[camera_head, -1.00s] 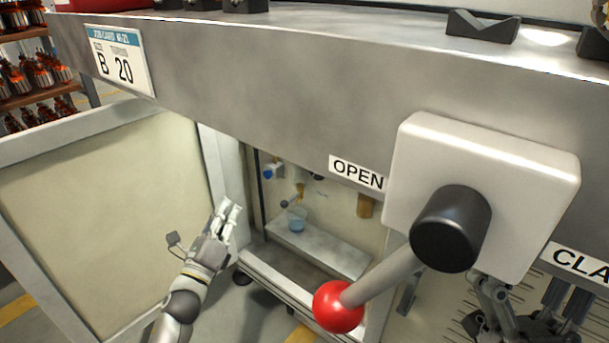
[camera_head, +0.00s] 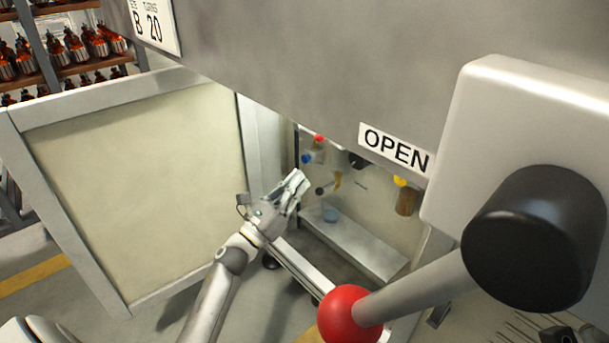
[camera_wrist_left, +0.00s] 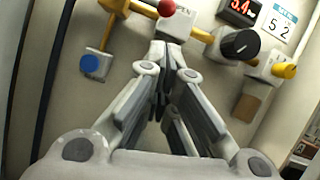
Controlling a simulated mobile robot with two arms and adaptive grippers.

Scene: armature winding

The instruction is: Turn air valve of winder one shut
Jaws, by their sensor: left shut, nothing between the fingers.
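Inside the open cabinet, the head view shows small fittings: a red one (camera_head: 319,138), a blue one (camera_head: 306,158) and a dark knob (camera_head: 357,160). I cannot tell for certain which is the air valve. My left gripper (camera_head: 296,184) is shut and empty at the cabinet opening; its fingertips (camera_wrist_left: 165,60) point at the panel below the red ball. My right gripper is not clearly visible.
A large lever with a red ball (camera_head: 349,314) and black hub (camera_head: 535,238) stands in the foreground, beside an OPEN label (camera_head: 395,149). The open cabinet door (camera_head: 140,190) is left of my arm.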

